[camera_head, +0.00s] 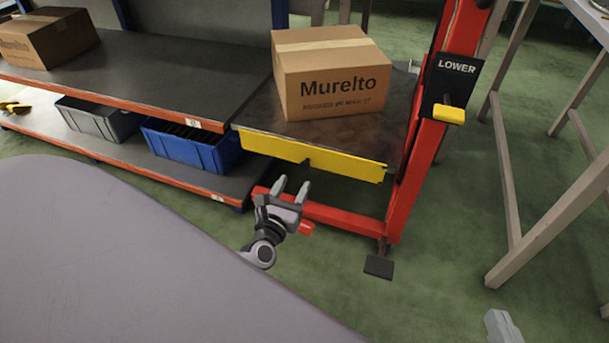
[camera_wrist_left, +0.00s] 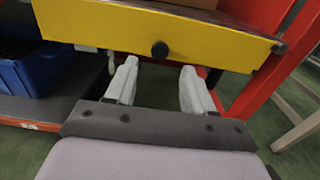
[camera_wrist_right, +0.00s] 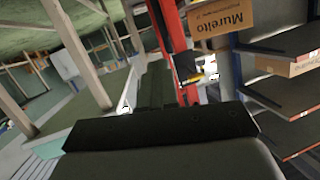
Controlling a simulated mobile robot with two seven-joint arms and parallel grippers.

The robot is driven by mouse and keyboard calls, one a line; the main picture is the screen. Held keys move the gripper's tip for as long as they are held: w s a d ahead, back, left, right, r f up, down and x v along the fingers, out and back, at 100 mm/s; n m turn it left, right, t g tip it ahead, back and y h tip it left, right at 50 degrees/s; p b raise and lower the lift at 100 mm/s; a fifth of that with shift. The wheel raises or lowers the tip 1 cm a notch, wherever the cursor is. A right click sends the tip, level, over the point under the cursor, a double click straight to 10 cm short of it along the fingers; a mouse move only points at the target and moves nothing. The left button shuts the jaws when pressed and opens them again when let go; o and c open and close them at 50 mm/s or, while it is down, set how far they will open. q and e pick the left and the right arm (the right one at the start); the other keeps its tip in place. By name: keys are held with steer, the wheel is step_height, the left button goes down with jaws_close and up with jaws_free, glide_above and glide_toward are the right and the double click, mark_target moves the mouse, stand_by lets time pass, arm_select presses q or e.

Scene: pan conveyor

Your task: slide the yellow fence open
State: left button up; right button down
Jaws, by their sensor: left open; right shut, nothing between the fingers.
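The yellow fence (camera_head: 315,158) is a long bar along the front edge of the dark platform (camera_head: 335,128). It also shows in the left wrist view (camera_wrist_left: 110,25), with a round black knob (camera_wrist_left: 159,49) on its face. My left gripper (camera_head: 292,184) is open and empty, just below and in front of the fence. In the left wrist view its fingers (camera_wrist_left: 158,82) point at the fence with the knob between and beyond them.
A Murelto box (camera_head: 330,88) stands on the platform behind the fence. A red post (camera_head: 425,130) with a LOWER sign (camera_head: 456,69) and yellow lever (camera_head: 449,114) rises at right. Blue bin (camera_head: 195,148) and shelves lie left; a grey table frame (camera_head: 505,170) stands right.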

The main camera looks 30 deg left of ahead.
mark_target(304, 166)
arm_select(q)
steer(key=shift+b+x, duration=0.8)
steer(key=shift+x, duration=2.25)
steer(key=shift+c, duration=0.3)
jaws_close()
steer(key=shift+r, duration=0.1)
